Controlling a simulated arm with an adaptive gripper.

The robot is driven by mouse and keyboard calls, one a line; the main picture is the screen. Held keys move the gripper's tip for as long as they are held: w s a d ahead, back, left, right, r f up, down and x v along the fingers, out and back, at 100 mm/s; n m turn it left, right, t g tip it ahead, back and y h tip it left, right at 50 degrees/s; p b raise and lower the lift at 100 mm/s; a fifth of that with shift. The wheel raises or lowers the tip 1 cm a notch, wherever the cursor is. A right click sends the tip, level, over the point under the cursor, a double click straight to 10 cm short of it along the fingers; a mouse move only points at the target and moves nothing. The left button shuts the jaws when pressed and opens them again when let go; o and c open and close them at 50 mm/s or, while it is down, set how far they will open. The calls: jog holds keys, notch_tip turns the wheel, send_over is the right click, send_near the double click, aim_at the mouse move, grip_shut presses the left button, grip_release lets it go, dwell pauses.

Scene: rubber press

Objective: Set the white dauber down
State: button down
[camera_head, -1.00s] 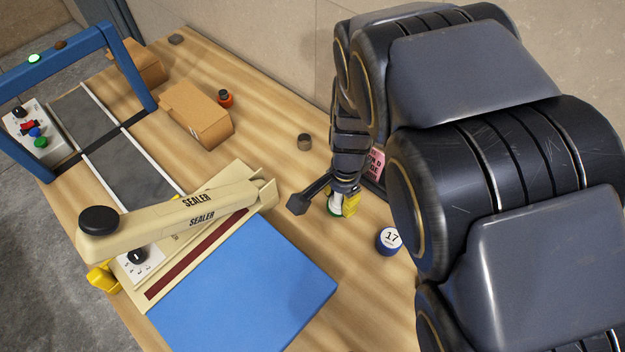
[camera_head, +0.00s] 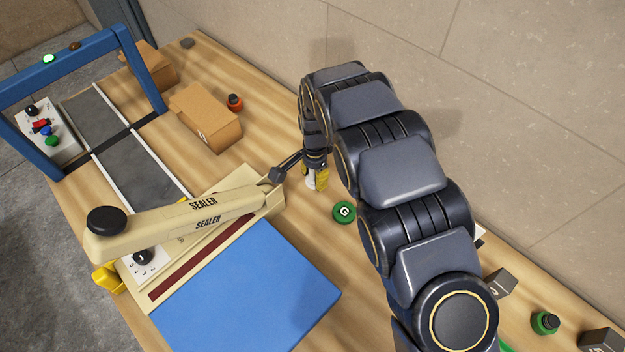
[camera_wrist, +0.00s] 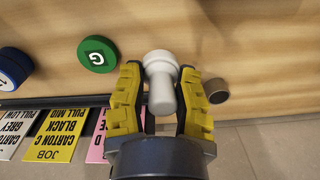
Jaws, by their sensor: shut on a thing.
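The white dauber (camera_wrist: 162,85) is between the yellow-padded fingers of my gripper (camera_wrist: 160,98) in the wrist view. The fingers are shut on it. In the head view, my gripper (camera_head: 316,180) is low over the wooden bench (camera_head: 270,140), to the right of the sealer. A bit of white shows between its fingers there. I cannot tell whether the dauber touches the bench.
A green round pad marked G (camera_head: 344,212) lies close by my gripper. A small grey-brown cylinder (camera_wrist: 217,91) stands just right of it in the wrist view. The sealer (camera_head: 190,213) and blue mat (camera_head: 240,295) are left. Job cards (camera_wrist: 62,135) line the bench's edge.

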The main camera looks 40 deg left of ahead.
aim_at(312, 182)
jog(key=shift+w+a+f, duration=0.3)
jog(key=shift+a+f, duration=0.05)
jog(key=shift+f, duration=0.2)
jog(key=shift+w+a+f, duration=0.25)
jog(key=shift+a+f, duration=0.1)
jog(key=shift+f, duration=0.2)
jog(key=shift+a+f, duration=0.1)
jog(key=shift+f, duration=1.5)
jog(key=shift+f, duration=0.1)
jog(key=c, duration=0.9)
grip_release()
jog(key=shift+o, duration=0.2)
